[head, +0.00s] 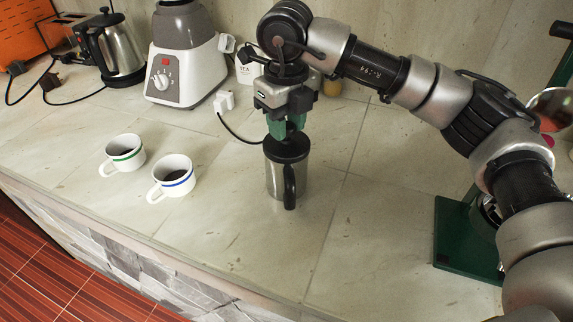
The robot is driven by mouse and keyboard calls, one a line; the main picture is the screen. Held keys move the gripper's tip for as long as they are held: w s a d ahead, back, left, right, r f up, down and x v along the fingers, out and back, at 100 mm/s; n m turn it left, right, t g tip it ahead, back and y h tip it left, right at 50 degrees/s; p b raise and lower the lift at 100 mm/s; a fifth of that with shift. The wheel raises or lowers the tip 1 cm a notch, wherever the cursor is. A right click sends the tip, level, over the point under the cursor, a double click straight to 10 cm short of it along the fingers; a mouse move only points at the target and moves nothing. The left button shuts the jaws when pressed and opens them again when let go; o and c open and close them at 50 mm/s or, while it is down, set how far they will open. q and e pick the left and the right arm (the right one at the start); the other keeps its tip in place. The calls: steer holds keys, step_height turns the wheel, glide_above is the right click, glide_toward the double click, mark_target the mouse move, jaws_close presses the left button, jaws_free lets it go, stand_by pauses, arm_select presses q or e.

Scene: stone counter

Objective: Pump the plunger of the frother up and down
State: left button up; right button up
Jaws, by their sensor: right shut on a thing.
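The frother (273,182) is a steel jug with a black lid and a black handle facing the front. It stands upright on the stone counter, right of the cups. My right gripper (290,128) points straight down above it, its green fingers shut on the plunger's knob at the top of the lid. The knob is mostly hidden between the fingers, and the plunger's rod is not visible, with the fingers close to the lid. My left gripper is not in view.
Two white cups with dark liquid, one green-striped (125,153) and one blue-striped (173,177), stand to the left. A blender (183,60), kettle (116,45) and white plug (224,102) are behind. A green stand (462,245) is at right. The front counter is clear.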

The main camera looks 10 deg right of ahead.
steer(key=shift+r+p, duration=0.25)
steer(key=shift+p, duration=0.3)
step_height(320, 180, up, 4)
steer(key=p, duration=0.2)
steer(key=shift+r+p, duration=0.15)
steer(key=shift+p, duration=0.15)
step_height(320, 180, down, 5)
steer(key=b, duration=0.4)
steer(key=shift+f, duration=0.2)
steer(key=o, duration=0.3)
steer(key=shift+r, duration=0.3)
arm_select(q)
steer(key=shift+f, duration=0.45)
arm_select(e)
steer(key=o, duration=1.1)
steer(key=shift+c, duration=0.2)
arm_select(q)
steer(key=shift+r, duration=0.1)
arm_select(e)
steer(key=shift+r, duration=0.1)
arm_select(q)
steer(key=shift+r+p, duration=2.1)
steer(key=shift+p, duration=0.2)
arm_select(e)
steer(key=shift+r, duration=3.45)
